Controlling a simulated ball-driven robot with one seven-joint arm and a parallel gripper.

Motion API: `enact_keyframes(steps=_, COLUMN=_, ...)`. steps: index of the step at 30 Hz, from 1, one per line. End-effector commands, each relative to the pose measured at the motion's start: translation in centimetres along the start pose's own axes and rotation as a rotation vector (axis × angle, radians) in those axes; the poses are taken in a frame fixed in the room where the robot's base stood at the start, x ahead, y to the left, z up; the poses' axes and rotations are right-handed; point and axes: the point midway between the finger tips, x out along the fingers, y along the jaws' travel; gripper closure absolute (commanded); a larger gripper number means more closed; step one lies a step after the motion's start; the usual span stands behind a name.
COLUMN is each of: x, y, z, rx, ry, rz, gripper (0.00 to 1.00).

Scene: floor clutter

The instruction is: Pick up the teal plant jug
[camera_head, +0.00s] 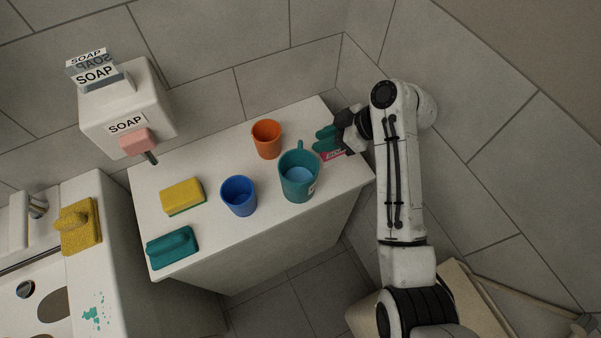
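The teal plant jug (291,186) stands upright on the white counter, right of centre. Its handle is on the far side, its inside looks light blue, and a small pale label shows on its right side. My gripper (342,136) is low over the right end of the counter, beyond and to the right of the jug and apart from it. It is small and dark here, and its fingers cannot be made out well. A teal item (324,140) and a pink item (332,156) lie at the gripper, partly hidden by it; I cannot tell whether it touches them.
An orange cup (267,147) stands behind the jug, and a blue cup (239,206) to its left. A yellow sponge (182,196) and a teal brush (172,248) lie further left. The counter (225,158) meets the tiled wall; a soap dispenser (125,105) hangs above its left end.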

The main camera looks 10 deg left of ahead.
Motion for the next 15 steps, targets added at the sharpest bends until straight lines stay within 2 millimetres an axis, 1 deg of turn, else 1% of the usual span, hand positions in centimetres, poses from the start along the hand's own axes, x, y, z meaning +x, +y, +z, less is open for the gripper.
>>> enact_keyframes(steps=8, x=2.7, y=-0.1, z=-0.1, rx=0.003, ry=-0.001, rz=0.000, gripper=0.75)
enact_keyframes(steps=12, x=4.8, y=-0.1, z=-0.1, rx=0.003, ry=-0.002, rz=0.000, gripper=0.75)
enact_keyframes(steps=15, x=5.9, y=0.0, z=0.0, rx=0.004, ry=-0.002, rz=0.002, gripper=0.75)
